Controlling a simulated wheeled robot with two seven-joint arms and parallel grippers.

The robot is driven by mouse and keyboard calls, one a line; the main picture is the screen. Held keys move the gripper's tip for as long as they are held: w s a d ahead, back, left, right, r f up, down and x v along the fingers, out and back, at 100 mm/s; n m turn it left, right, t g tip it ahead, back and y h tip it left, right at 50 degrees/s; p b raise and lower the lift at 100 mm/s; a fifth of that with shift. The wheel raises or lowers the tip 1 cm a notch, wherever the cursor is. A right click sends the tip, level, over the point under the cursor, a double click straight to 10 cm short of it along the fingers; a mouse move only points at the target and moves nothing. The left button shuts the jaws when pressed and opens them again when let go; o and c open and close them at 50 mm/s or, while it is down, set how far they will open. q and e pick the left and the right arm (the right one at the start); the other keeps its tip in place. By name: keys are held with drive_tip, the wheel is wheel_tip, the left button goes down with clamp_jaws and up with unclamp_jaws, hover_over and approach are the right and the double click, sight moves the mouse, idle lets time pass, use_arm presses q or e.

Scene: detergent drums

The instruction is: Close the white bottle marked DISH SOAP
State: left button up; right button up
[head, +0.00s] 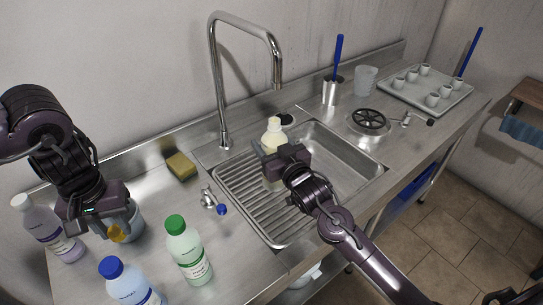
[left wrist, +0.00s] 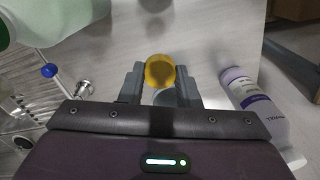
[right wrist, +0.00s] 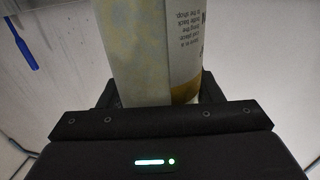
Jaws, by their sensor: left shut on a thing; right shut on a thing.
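My left gripper (head: 112,226) is shut on a yellow cap (head: 118,233). The cap shows between its fingertips in the left wrist view (left wrist: 160,71). My right gripper (head: 274,158) is shut on a cream-white bottle (head: 272,137) at the left part of the sink. The bottle looks upright, and its narrow neck has no coloured cap on it. In the right wrist view, the bottle (right wrist: 143,60) fills the space between the fingers, with a strip of printed label. The name DISH SOAP cannot be read. The cap and bottle are well apart.
A purple-label bottle (head: 48,228), a blue-capped bottle (head: 130,285) and a green-capped bottle (head: 187,252) stand near the left gripper. A pale cup (head: 135,219) is beside it.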

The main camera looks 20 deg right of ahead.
use_arm(q)
drive_tip(key=shift+r+p, duration=0.3)
drive_tip(key=shift+r, duration=0.05)
use_arm(e)
wheel_tip(320, 180, down, 4)
drive_tip(key=shift+r, duration=0.2)
use_arm(q)
drive_tip(key=shift+f+b, duration=0.3)
use_arm(e)
drive_tip(key=shift+f, duration=0.55)
drive_tip(key=o, duration=1.1)
drive_tip(key=shift+f, duration=0.15)
drive_tip(key=o, duration=0.4)
drive_tip(key=shift+s, duration=0.1)
